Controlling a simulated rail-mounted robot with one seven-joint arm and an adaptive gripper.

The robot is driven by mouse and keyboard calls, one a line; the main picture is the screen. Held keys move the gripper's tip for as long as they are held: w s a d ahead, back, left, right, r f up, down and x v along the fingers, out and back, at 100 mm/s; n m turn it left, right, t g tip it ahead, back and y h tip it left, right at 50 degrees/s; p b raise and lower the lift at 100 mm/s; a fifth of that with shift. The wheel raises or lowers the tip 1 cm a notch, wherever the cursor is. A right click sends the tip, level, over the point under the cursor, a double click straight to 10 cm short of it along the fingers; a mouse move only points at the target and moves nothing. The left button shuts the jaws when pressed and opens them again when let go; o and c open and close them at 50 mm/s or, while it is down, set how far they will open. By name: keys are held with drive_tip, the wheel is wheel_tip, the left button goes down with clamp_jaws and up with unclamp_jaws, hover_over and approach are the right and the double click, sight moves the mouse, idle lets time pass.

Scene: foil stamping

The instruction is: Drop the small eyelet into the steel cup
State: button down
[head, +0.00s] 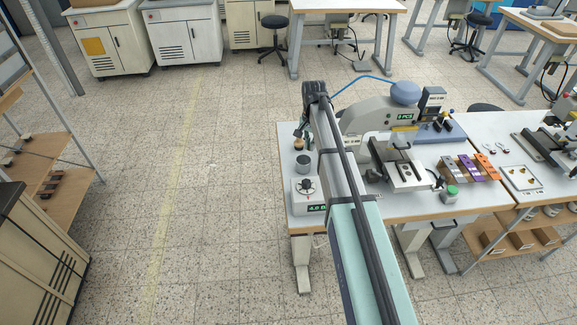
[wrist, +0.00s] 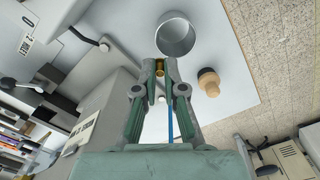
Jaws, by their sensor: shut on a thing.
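The small eyelet (wrist: 159,68) is a brass-coloured piece between my fingertips in the wrist view. My gripper (wrist: 160,66) is shut on it. The steel cup (wrist: 175,36) is a grey open cylinder just beyond the fingertips in the wrist view, and its inside shows. In the head view the cup (head: 303,163) stands near the left end of the white table. My gripper (head: 301,131) is above that end of the table, near the cup, partly hidden by my arm. The eyelet cannot be made out in the head view.
A wooden-topped tool (wrist: 209,82) stands beside the cup. A box with a dial (head: 306,188) is in front of the cup. The stamping press (head: 385,122) stands right of my arm. Coloured strips (head: 470,167) and a tray (head: 521,178) lie further right.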

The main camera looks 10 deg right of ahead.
drive_tip(key=shift+w+a+f, duration=0.1)
drive_tip(key=shift+a+f, duration=0.15)
drive_tip(key=shift+a, duration=0.05)
drive_tip(key=shift+d+f+b, duration=0.1)
drive_tip(key=shift+f+b, duration=1.5)
drive_tip(key=shift+f, duration=1.2)
drive_tip(key=c, duration=1.2)
unclamp_jaws()
drive_tip(key=shift+r, duration=0.15)
wheel_tip(320, 180, up, 12)
drive_tip(key=shift+f, duration=0.1)
